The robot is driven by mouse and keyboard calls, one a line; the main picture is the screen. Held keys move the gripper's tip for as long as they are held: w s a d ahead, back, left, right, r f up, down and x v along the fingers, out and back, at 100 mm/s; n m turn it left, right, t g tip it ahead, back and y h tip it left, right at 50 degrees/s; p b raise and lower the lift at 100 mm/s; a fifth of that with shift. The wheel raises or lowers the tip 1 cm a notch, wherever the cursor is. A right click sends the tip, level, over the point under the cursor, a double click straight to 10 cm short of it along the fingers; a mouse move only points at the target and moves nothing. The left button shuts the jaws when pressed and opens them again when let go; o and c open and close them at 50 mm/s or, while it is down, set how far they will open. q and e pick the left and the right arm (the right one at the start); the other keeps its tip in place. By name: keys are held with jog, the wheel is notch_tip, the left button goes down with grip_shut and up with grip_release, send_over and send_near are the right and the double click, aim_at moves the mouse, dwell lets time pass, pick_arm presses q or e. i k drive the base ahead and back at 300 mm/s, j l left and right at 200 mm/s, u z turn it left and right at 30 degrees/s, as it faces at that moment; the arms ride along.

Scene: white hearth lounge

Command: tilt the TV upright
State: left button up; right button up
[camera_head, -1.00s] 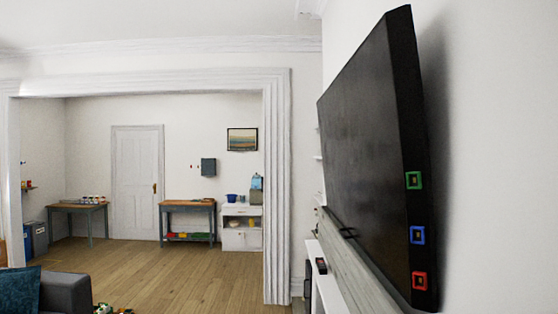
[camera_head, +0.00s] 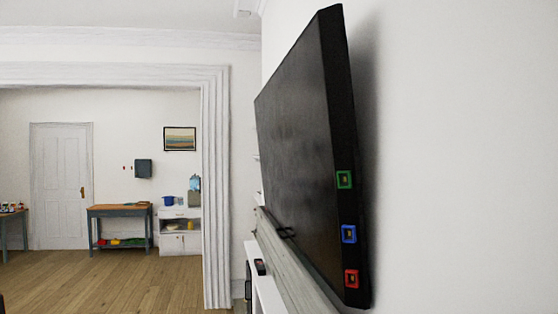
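The black TV (camera_head: 300,150) is mounted on the white wall at the right and is seen at a steep angle from its side. It leans, with its top edge further out to the left than a straight upright line would put it relative to its lower side edge. Its near side edge carries a green, a blue and a red square port. A dark handle-like bar (camera_head: 286,232) sits at its lower edge. Neither of my grippers is in view.
A grey-white mantel ledge (camera_head: 290,270) runs below the TV, with a small dark object (camera_head: 260,267) on a white shelf beneath. A white door frame column (camera_head: 216,190) stands left of it. Wooden floor (camera_head: 130,285) is open at the left.

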aim_at(306, 127)
jog(key=i+j, duration=0.65)
jog(key=j, duration=0.15)
jog(key=i+j+z, duration=0.5)
jog(key=j, duration=0.4)
jog(key=i, duration=0.1)
